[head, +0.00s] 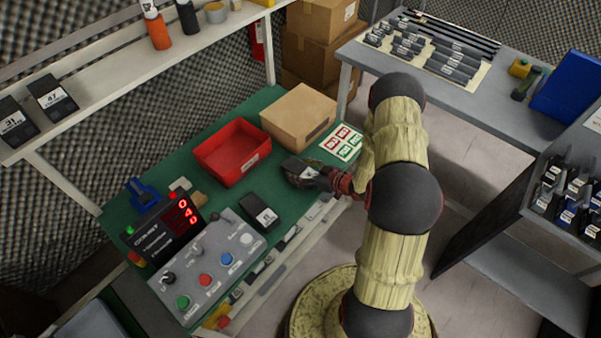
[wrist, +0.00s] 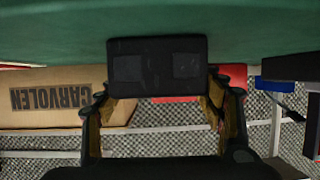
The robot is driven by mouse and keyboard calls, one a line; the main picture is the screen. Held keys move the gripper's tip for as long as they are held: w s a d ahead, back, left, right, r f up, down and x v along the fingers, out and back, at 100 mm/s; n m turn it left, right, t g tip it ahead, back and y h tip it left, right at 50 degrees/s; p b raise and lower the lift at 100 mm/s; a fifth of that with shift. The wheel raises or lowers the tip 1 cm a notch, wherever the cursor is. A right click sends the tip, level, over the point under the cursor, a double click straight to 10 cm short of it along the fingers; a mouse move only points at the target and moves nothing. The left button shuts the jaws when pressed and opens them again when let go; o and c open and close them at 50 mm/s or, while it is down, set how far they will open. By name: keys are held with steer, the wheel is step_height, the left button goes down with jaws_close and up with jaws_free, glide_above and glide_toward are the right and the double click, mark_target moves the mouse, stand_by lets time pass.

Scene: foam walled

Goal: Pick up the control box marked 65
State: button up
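A black control box (head: 291,165) with a white label sits at my gripper (head: 308,179), over the right part of the green bench. I cannot read its number for sure. In the wrist view this box (wrist: 157,67) shows a plain dark face between the two fingers of my gripper (wrist: 158,88). The fingers lie close against its two sides and look shut on it. I cannot tell whether it touches the bench. A second black box (head: 257,206) with a small label lies on the bench by the grey button panel (head: 222,262); its number is too small to read surely.
A red bin (head: 232,151) and a cardboard box (head: 298,116) stand behind my gripper on the green bench (head: 290,215). A label card (head: 341,142) lies close to them. A display (head: 165,229) stands at the left. Boxes marked 31 (head: 15,122) and 47 (head: 52,96) are on the shelf.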

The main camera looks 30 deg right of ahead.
steer(key=c, duration=1.3)
steer(key=shift+r, duration=0.1)
steer(key=shift+c, duration=0.2)
